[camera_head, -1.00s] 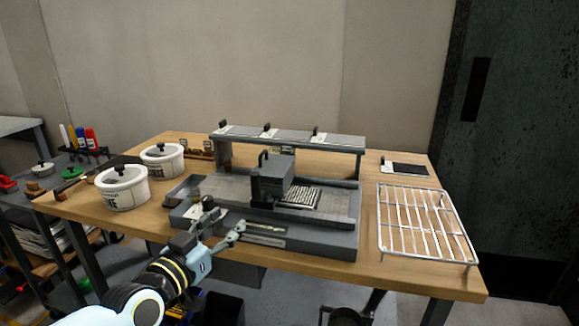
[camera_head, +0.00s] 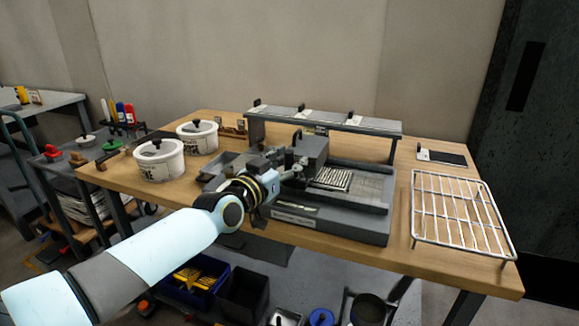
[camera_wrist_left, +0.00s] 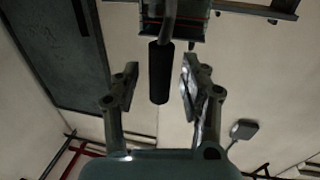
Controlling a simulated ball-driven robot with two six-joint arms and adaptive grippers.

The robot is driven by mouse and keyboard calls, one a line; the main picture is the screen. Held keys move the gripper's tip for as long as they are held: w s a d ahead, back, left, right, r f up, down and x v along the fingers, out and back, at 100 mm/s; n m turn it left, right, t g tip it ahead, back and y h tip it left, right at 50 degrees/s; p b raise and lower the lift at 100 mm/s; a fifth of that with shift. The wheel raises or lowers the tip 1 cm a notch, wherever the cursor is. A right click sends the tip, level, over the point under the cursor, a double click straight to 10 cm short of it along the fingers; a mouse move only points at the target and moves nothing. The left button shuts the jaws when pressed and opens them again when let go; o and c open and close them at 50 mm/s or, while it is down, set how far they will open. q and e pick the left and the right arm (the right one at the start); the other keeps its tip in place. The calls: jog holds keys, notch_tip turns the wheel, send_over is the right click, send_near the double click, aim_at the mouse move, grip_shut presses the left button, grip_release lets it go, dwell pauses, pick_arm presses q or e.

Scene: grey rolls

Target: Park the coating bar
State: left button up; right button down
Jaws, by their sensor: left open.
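The coating machine (camera_head: 300,221) sits in the middle of the wooden table. A dark grey block-shaped carriage (camera_head: 314,150) with a black handle on top stands across its bed; I cannot tell which part is the coating bar. My left gripper (camera_head: 290,171) is at the carriage's left front side. In the left wrist view, a black cylindrical grip (camera_wrist_left: 160,75) on a grey rod lies between the spread fingers of my left gripper (camera_wrist_left: 158,84), with gaps on both sides. My right gripper is in no view.
A raised grey shelf (camera_head: 350,122) spans the machine's back. Two white lidded pots (camera_head: 159,161) stand at the left. A wire rack (camera_head: 460,211) lies at the right, with a dark flat plate (camera_head: 447,157) behind it. Bins (camera_head: 195,281) sit on the floor below.

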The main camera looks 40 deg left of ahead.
pick_arm(q)
jog(key=shift+w, duration=0.2)
jog(key=shift+c, duration=0.3)
grip_shut()
jog(key=shift+w+f, duration=0.1)
jog(key=shift+f, duration=0.1)
